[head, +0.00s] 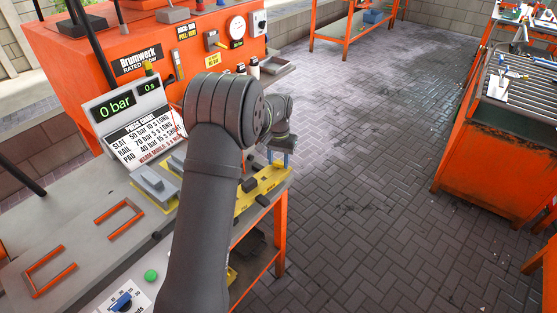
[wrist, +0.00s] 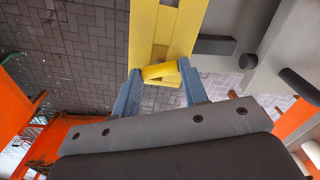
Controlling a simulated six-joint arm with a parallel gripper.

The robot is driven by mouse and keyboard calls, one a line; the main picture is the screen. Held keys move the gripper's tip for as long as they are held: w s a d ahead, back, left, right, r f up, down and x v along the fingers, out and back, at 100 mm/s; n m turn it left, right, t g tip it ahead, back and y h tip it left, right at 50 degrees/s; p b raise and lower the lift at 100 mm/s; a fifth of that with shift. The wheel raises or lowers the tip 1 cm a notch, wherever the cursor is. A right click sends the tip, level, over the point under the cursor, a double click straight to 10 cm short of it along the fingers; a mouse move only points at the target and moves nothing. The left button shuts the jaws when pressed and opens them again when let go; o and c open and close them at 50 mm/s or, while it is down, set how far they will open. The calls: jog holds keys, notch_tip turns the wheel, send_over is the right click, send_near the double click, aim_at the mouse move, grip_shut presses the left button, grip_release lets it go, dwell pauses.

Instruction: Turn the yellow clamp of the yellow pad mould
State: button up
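The yellow pad mould (wrist: 173,32) runs up from the middle of the wrist view. Its yellow clamp (wrist: 160,71) is a short bar lying across the mould's near end, slightly tilted. My gripper (wrist: 160,68) has its two blue fingers apart, one at each end of the clamp. Little or no gap shows there, and I cannot tell whether the fingers press on it. In the head view, yellow mould parts (head: 265,186) lie at the bench's right end, partly hidden by my arm. The blue fingers (head: 278,158) show there, small, just above them.
The orange press (head: 80,60) stands behind the bench, with a display (head: 125,107) reading 0 bar and 0 s. A grey block with yellow edging (head: 155,185) sits left of my arm. Paved floor (head: 360,190) is open to the right, before an orange cabinet (head: 490,150).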

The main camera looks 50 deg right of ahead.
jog(key=shift+c, duration=1.4)
jog(key=shift+m, duration=2.3)
jog(key=o, duration=1)
notch_tip(320, 180, up, 18)
jog(key=shift+f, duration=0.25)
